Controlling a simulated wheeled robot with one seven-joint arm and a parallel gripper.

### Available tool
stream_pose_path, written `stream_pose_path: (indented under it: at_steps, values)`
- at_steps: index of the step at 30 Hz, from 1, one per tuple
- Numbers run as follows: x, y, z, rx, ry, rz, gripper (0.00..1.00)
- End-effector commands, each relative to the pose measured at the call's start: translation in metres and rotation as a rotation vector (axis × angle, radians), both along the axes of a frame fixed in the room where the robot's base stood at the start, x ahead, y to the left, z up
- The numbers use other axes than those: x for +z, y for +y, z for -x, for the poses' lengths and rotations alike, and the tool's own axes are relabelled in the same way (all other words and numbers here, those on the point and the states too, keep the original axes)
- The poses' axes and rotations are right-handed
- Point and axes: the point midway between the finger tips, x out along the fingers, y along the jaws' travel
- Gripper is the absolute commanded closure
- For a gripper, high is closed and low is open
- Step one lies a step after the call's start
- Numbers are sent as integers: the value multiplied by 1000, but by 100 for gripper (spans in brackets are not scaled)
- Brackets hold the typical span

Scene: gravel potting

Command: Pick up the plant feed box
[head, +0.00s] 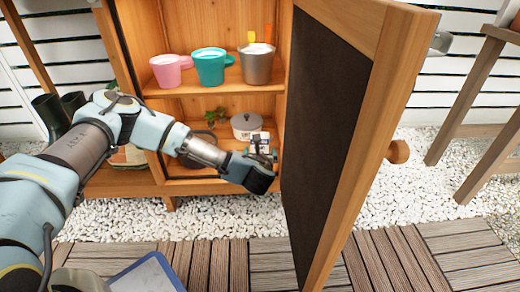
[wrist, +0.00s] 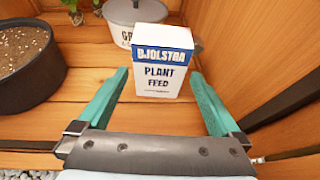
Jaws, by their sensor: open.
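The plant feed box (wrist: 162,62) is a white carton with a blue band. It stands upright on the lower shelf of the wooden cabinet, and in the wrist view it sits just beyond my fingertips. My gripper (wrist: 158,92) is open and empty, with one green finger on each side of the box's front. In the head view, my gripper (head: 262,160) reaches into the lower compartment, and the box (head: 259,142) is partly hidden behind it.
A grey lidded pot (wrist: 140,15) stands behind the box, and a black pot of soil (wrist: 25,65) is at the left. The cabinet's right wall (wrist: 262,60) is close. The open door (head: 340,130) stands right of my arm. Cups (head: 210,66) are on the shelf above.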

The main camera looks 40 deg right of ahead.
Motion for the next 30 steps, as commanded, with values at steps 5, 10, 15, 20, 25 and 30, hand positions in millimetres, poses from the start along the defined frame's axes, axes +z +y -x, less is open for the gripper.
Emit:
stream_pose_path:
  at_steps: [5,10,15,20,25,30]
  values:
    - [-15,-13,-15,1,-3,1,0]
    - [-21,-27,-30,2,-3,2,0]
    - [-21,-31,-33,0,-1,1,0]
    - [-20,-31,-33,0,0,0,1]
    - [-20,-31,-33,0,-1,1,20]
    - [-20,-31,-33,0,-1,1,39]
